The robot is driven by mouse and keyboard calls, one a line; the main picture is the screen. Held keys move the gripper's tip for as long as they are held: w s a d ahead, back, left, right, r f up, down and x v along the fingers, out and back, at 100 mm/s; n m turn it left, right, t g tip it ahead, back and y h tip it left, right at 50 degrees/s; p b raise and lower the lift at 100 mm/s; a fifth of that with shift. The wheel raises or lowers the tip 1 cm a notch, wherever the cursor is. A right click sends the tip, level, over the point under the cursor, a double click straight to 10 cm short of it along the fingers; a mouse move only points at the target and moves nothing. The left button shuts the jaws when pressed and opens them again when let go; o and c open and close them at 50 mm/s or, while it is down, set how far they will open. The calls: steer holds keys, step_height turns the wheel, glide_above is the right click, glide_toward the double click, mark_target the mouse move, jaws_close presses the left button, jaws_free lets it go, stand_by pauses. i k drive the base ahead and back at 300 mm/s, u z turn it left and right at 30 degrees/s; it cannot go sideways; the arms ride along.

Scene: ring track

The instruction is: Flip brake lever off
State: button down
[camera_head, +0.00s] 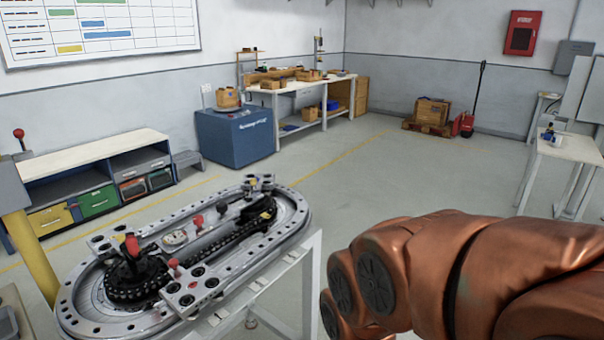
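An oval ring track (290,222) of grey metal lies on a stand at the lower left. A black toothed chain runs along its middle. Several small levers or knobs with red tops stand on it: a larger red knob (131,246) over the black wheel at the near end, a red knob (197,221) near the middle, and a small red knob (174,264) on the near crossplate. Another red-knobbed lever (18,134) stands upright on a grey box at the left edge. I cannot tell which is the brake lever. My gripper is not in view.
My copper-coloured arm fills the lower right, apart from the track in the picture. A low cabinet (95,158) with coloured drawers stands behind the track. A blue box (234,140) and a workbench (285,86) stand by the back wall. A white table (570,147) is at right. The middle floor is clear.

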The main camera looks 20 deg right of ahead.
mark_target(253, 181)
steer(key=z, duration=0.15)
steer(key=i, duration=1.15)
steer(key=u, duration=0.4)
